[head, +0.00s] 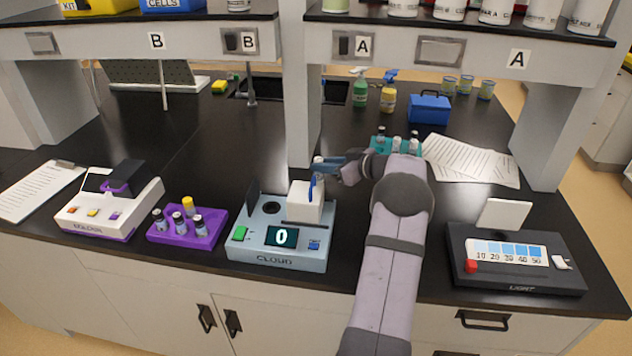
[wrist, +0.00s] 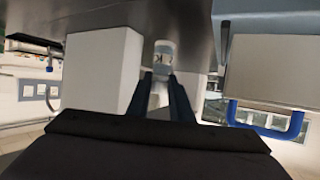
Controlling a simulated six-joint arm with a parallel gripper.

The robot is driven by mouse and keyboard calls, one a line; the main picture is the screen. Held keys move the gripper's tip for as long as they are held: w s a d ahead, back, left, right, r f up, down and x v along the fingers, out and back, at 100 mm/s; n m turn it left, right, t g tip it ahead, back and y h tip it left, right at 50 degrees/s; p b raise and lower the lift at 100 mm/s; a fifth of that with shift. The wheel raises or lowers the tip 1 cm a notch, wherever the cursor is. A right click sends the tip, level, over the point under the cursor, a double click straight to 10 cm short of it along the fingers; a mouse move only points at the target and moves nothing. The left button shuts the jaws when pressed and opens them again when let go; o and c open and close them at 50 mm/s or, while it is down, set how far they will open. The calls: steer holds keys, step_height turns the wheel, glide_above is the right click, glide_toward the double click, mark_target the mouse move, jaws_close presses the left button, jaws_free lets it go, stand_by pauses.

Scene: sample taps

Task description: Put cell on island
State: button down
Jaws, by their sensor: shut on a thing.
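My gripper (head: 326,166) is above and behind the cloud meter (head: 270,252) in the head view. In the wrist view its two dark blue fingers (wrist: 161,88) are shut on a small pale cylinder, the cell (wrist: 163,57), which has dark lettering on its label. The cell cannot be made out clearly in the head view. The meter's white lid block (head: 305,205) stands open and has a blue handle (head: 312,187). The dark round well (head: 271,207) shows uncovered. The meter's display reads 0. The black bench top (head: 215,140) is the broad surface around it; nothing is labelled island.
A purple rack (head: 195,238) with several vials stands left of the meter. A teal rack (head: 378,147) sits partly behind my arm. A light box (head: 515,262) is at right. Papers (head: 480,160) lie behind it. A white post (head: 301,120) rises close behind my gripper.

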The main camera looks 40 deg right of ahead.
mark_target(322, 179)
steer(key=shift+f+p, duration=0.45)
steer(key=shift+f, duration=2.4)
steer(key=shift+f, duration=0.15)
steer(key=c, duration=1.6)
jaws_free()
steer(key=shift+r, duration=0.25)
steer(key=shift+s+d, duration=0.1)
steer(key=shift+s, duration=0.2)
steer(key=b+v, duration=0.2)
steer(key=v, duration=0.9)
steer(key=shift+s+r, duration=0.1)
steer(key=shift+r, duration=0.1)
